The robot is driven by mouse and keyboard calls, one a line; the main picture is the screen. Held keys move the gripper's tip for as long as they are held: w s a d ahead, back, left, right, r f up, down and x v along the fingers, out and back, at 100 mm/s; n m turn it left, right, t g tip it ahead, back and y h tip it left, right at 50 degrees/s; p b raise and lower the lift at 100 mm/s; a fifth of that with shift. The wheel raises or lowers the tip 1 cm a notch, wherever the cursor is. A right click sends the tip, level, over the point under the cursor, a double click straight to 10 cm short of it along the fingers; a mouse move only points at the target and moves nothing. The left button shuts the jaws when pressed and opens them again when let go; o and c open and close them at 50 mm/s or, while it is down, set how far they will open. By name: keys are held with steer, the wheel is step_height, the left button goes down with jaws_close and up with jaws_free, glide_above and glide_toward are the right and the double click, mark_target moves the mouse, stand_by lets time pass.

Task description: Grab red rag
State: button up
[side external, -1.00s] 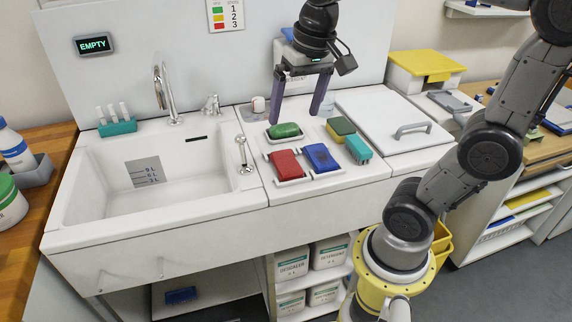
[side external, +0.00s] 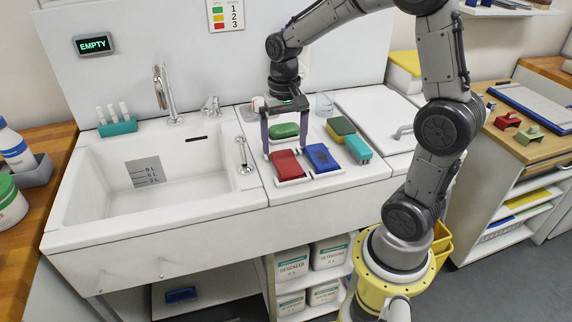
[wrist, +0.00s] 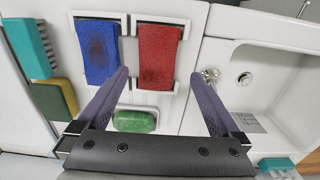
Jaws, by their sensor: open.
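The red rag (side external: 286,163) lies folded on a white holder on the counter right of the sink, with the blue rag (side external: 321,157) beside it on the right. In the wrist view the red rag (wrist: 158,56) has a dark stain and lies ahead of the fingertips, with the blue rag (wrist: 98,50) to its left. My gripper (side external: 284,152) is open and empty, its fingers pointing down just behind the red rag. In the wrist view my gripper (wrist: 160,88) spreads its fingers wider than the red rag. I cannot tell the exact height of the fingertips.
A green soap (side external: 284,130) sits in a dish behind the rags. A green-yellow sponge (side external: 341,127) and a teal brush (side external: 358,150) lie to the right. The sink (side external: 150,200) and a small tap handle (side external: 242,155) are to the left.

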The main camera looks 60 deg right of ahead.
mark_target(286, 161)
steer(key=shift+s+d+f, duration=0.1)
steer(key=shift+f, duration=1.3)
steer(key=shift+d+f, duration=0.1)
steer(key=shift+f, duration=1.25)
steer(key=c, duration=1.3)
steer(key=shift+c, duration=0.2)
steer(key=shift+r, duration=0.1)
